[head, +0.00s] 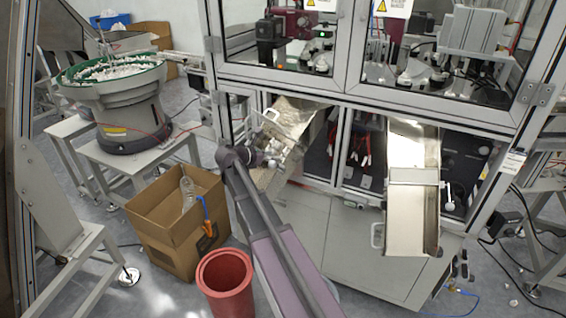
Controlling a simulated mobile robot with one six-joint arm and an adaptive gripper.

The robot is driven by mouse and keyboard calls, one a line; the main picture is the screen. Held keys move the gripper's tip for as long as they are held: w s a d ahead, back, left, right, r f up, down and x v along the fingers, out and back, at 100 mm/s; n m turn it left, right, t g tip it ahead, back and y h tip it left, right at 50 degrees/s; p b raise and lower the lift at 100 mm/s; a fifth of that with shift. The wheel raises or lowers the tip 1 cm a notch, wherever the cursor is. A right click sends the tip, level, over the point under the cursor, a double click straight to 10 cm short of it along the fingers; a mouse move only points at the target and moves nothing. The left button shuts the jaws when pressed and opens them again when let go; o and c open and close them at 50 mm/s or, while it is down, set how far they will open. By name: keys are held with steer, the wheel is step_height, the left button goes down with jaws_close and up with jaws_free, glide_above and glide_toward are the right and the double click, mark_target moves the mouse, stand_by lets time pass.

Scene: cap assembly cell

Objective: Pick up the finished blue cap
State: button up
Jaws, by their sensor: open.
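My arm reaches up from the bottom of the head view to the left metal chute (295,115). My gripper (270,160) is at the lower end of this chute, over its catch tray (268,180). It is small in the picture; it is open, and nothing shows held in it. Small pale pieces lie near it at the chute's mouth, too small to tell apart. I cannot make out a blue cap; my wrist and gripper hide part of the tray.
A second metal chute (412,160) stands to the right on the machine cabinet (345,235). A cardboard box (165,235) holding a clear bottle (188,190) and a red bin (226,275) stand on the floor at left. A bowl feeder (130,110) is behind.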

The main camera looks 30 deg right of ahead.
mark_target(281, 156)
steer(key=shift+b+x, duration=0.85)
steer(key=shift+x, duration=1.6)
steer(key=shift+s, duration=0.1)
jaws_close()
